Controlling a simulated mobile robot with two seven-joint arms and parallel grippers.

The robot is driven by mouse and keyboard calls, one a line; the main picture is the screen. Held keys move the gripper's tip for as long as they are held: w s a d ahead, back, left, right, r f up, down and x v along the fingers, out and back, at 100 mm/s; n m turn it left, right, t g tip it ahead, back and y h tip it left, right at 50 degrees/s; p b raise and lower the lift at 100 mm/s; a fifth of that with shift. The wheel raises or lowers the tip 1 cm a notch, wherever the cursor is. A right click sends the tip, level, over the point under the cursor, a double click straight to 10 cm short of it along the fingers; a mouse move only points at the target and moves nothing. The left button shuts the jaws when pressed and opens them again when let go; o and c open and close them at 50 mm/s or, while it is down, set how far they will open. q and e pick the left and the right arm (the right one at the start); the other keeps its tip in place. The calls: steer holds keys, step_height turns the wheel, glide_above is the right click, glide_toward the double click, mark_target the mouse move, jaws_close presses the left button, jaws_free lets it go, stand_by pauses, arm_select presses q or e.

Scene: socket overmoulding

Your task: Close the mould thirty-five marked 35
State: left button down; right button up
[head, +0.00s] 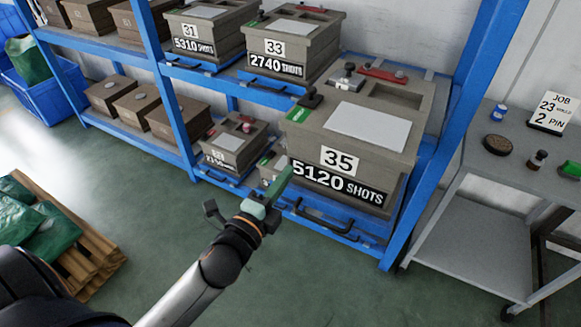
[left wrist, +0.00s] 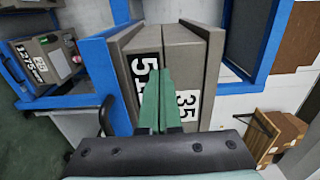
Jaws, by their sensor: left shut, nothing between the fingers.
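The mould thirty-five (head: 395,140) is a big grey-brown block on a blue shelf, marked 35 above a black 5120 SHOTS label. A pale plate, a dark recess, a dark knob and a red-handled clamp show on its top. My left gripper (head: 281,181) has green fingers, shut and empty, at the mould's front left. In the left wrist view, the fingers (left wrist: 165,90) are in front of the turned face of the mould (left wrist: 205,60), partly covering its labels; I cannot tell whether they touch it. How far the mould's halves are apart is not clear. My right gripper is out of view.
Moulds 31 (head: 207,27) and 33 (head: 300,40) stand on the shelf behind; a smaller mould (head: 237,143) sits left. A blue post (head: 440,150) rises right of mould 35, beside a grey table (head: 490,165) with small items. A pallet (head: 85,262) lies at left.

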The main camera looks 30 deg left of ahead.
arm_select(q)
steer(key=shift+w+d, duration=0.1)
steer(key=shift+w, duration=1.1)
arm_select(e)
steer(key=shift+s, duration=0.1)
arm_select(q)
steer(key=shift+w, duration=0.1)
